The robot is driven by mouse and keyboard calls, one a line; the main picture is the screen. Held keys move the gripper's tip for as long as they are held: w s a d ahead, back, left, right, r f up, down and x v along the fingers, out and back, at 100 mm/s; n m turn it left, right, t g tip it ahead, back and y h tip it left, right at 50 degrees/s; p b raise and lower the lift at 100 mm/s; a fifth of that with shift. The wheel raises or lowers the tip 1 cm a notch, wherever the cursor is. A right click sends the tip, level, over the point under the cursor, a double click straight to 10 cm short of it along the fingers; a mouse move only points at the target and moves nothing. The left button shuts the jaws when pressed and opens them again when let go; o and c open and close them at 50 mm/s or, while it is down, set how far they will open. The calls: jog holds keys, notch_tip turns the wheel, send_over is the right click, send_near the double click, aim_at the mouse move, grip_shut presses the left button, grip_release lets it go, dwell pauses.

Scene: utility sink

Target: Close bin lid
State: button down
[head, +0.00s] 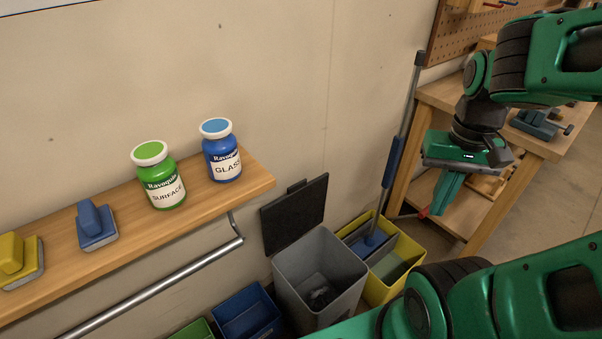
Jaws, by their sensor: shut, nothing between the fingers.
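A grey bin (347,267) stands on the floor below the shelf's right end. Its dark lid (296,213) is open, standing up at the back of the bin and leaning near the wall. Something dark lies inside the bin. My gripper (442,205) is shut and empty, up and to the right of the bin, pointing down. It is apart from the lid. My green arm crosses the lower right of the head view and hides part of the bin's lower front.
A yellow bucket (413,257) with a mop (389,165) stands right of the bin. A wooden workbench (437,97) is behind my gripper. The wall shelf (130,210) holds a green bottle (160,180), a blue bottle (221,155) and brushes. A blue bin (246,312) stands left.

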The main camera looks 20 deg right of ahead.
jog(key=w+a+f+n+t, duration=0.25)
jog(key=w+n, duration=0.25)
jog(key=w, duration=1.3)
jog(key=w+a+f+n+t+y, duration=0.1)
jog(key=w+a+f+n, duration=0.2)
jog(key=w+a+f, duration=0.35)
jog(key=w+a+f+n+t, duration=0.15)
jog(key=w+a+f, duration=0.25)
jog(key=w+a, duration=0.5)
jog(key=shift+n+g, duration=0.25)
jog(key=shift+g, duration=0.15)
jog(key=w+f, duration=0.1)
jog(key=f, duration=0.1)
jog(key=w+f, duration=0.2)
jog(key=f, duration=0.1)
jog(key=w+d+f, duration=0.1)
jog(key=f, duration=0.1)
jog(key=shift+w+d+f, duration=0.1)
jog(key=shift+w+f, duration=0.25)
jog(key=shift+f, duration=0.05)
